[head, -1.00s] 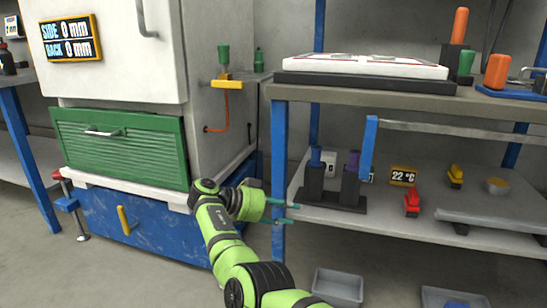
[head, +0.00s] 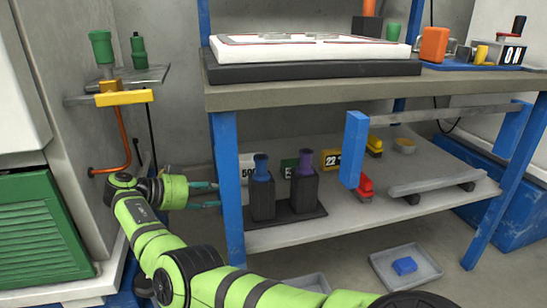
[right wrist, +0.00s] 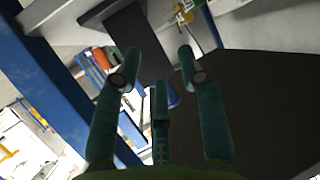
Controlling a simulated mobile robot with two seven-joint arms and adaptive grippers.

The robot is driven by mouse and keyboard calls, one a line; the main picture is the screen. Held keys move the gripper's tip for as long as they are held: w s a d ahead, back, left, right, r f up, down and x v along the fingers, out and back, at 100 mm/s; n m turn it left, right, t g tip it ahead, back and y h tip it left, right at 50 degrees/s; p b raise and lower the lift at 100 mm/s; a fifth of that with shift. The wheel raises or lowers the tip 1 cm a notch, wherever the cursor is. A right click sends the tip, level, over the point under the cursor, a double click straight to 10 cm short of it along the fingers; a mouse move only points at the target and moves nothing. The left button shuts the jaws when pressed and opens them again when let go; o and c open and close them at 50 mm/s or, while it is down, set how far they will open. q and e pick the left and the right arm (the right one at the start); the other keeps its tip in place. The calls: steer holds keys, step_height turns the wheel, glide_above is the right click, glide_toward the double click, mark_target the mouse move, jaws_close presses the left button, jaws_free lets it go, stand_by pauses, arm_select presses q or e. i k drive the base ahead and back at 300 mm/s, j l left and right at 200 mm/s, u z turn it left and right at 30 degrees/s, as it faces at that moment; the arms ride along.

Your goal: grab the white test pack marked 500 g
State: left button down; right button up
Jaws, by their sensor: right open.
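The white test pack (head: 247,164) stands on the lower shelf, just right of the front blue post. Its first digits "50" show; the rest is hidden behind a dark bottle-like holder with a blue top (head: 262,185). My right gripper (head: 217,195) is open and empty, its teal fingers pointing right at the blue post, left of the pack and apart from it in the picture. In the right wrist view the spread fingers (right wrist: 158,75) hold nothing, and I cannot make out the pack there. My left gripper is not in view.
The blue post (head: 228,200) stands between gripper and pack in the picture. A purple-topped holder (head: 304,185) stands beside the blue-topped one. The bench top (head: 300,92) hangs above the shelf (head: 340,212). A grey bin (head: 435,270) is on the floor. A cabinet stands left.

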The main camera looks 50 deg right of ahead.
mark_target(247, 164)
steer(key=i+j+z, duration=0.15)
steer(key=i+z, duration=0.2)
steer(key=i+j+z, duration=0.3)
steer(key=i, duration=0.15)
steer(key=i+l, duration=0.1)
